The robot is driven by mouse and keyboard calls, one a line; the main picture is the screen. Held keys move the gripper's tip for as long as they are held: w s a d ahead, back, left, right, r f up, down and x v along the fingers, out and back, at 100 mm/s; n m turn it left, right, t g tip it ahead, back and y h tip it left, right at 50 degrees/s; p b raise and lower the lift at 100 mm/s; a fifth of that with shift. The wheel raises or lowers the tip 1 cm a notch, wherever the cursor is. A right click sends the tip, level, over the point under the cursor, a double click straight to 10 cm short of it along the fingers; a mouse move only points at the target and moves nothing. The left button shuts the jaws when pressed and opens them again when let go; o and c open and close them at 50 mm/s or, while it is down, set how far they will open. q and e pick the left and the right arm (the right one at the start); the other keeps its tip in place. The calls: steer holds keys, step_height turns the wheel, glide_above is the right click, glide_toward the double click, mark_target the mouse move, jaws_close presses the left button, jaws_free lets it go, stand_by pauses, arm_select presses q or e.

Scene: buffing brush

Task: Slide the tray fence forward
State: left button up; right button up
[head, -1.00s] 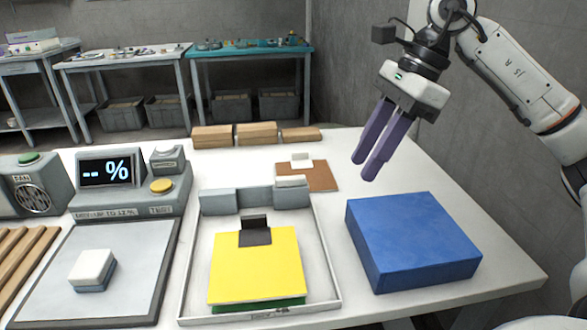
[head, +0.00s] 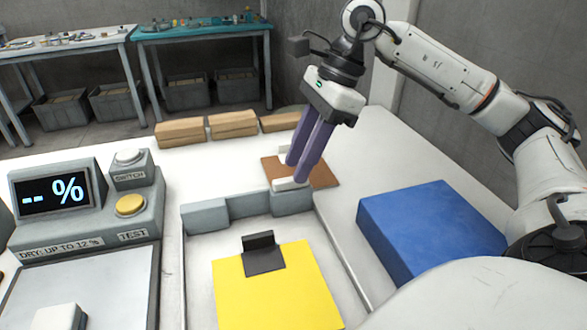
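The tray fence (head: 208,214) is a grey bar with raised end blocks and a lower middle, lying across the back of the pale tray (head: 333,245). A small white piece (head: 289,185) shows at its right end block. A yellow sheet (head: 270,295) with a black tab (head: 262,254) lies in the tray in front of the fence. My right gripper (head: 298,170) points down over the fence's right end, its purple fingers slightly apart. The fingertips overlap the white piece in the picture; I cannot tell whether they touch it. My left gripper is out of view.
A brown board (head: 325,174) lies behind the fence, and wooden blocks (head: 232,124) line the back edge. A blue block (head: 430,230) stands right of the tray. The meter console (head: 85,215) stands to the left.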

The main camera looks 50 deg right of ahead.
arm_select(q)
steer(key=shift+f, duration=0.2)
arm_select(e)
steer(key=shift+x, duration=1.4)
